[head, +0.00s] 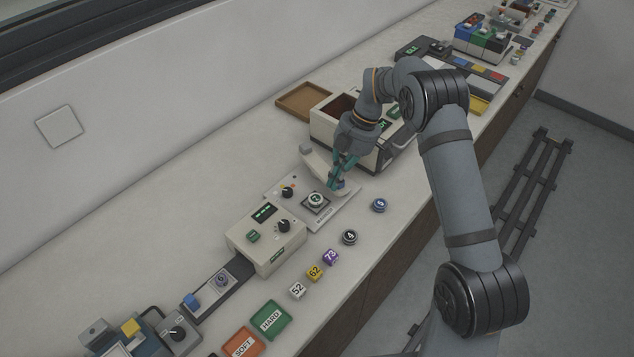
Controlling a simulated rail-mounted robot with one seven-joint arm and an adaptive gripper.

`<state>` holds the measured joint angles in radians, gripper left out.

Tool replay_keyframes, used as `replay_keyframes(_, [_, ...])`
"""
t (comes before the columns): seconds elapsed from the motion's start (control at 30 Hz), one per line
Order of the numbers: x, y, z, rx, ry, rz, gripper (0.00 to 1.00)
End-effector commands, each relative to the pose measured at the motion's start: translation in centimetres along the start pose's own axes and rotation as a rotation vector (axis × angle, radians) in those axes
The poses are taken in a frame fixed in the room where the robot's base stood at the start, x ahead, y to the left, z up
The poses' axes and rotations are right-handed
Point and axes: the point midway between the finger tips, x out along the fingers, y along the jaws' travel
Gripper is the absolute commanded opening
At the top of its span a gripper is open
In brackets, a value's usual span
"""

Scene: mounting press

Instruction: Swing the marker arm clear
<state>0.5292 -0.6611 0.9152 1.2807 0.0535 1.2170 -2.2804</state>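The marker station is a light plate (343,213) lettered MARKER on the bench, with a black dial and a round piece (316,198) seated on a dark square. A pale marker arm (318,163) runs from a grey block at the back of the plate toward the right. It appears swung to the right of the round piece, not over it. My gripper (340,182), with teal fingers, points down at the free end of this arm. A small blue part shows by the fingertips. The fingers overlap the arm's end, so contact and finger opening are unclear.
A beige box with a display (266,247) stands left of the station. Numbered pieces, including blue (379,205) and black (349,237), lie along the front. A green HARD tray (270,319) is nearer. A cream open-topped machine (325,124) stands close behind my gripper.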

Motion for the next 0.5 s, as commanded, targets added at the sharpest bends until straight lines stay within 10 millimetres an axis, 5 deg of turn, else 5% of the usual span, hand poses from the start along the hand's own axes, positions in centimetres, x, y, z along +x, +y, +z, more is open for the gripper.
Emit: replay_keyframes(0.5, [-1.0, 0.5, 2.8, 0.002, 0.0, 0.001, 0.0])
